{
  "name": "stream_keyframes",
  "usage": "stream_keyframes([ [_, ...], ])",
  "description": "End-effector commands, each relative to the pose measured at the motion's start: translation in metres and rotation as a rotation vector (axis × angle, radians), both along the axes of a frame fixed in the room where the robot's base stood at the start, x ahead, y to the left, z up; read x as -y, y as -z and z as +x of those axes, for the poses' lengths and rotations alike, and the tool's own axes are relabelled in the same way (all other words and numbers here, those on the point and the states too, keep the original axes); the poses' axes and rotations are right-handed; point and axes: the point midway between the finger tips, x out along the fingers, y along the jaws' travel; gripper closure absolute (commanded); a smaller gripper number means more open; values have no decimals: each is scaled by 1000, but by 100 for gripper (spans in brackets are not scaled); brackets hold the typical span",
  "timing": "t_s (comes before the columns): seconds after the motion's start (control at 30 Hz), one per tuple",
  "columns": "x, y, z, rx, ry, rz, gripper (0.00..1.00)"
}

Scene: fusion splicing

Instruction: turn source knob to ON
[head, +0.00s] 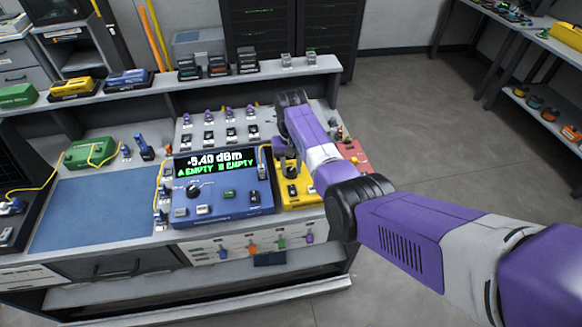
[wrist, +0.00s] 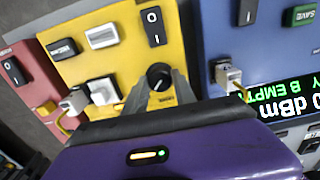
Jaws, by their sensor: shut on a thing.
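The source knob (wrist: 160,76) is a round black knob with a light pointer line, on the yellow box (wrist: 110,60) in the wrist view. My gripper (wrist: 162,84) reaches in from below there, its two grey fingers shut on the knob from both sides. The lettering by the knob is too small to read. In the head view the yellow box (head: 296,200) stands right of the blue meter, and my arm comes down over its back part. My gripper and the knob are largely hidden there.
The blue meter (head: 222,205) shows "-5.40 dBm" and "A EMPTY B EMPTY". A black rocker switch (wrist: 154,27) and white connectors (wrist: 102,90) sit near the knob. A red box (wrist: 28,85) adjoins the yellow one. A blue mat (head: 95,210) lies clear at left.

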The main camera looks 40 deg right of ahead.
Motion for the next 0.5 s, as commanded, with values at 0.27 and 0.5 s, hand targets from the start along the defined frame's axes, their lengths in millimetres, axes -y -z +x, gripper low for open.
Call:
stream_keyframes([
  [0.27, 0, -1, 1, 2, 0, 0, 46],
  [0.5, 0, -1, 0, 1, -1, -1, 46],
])
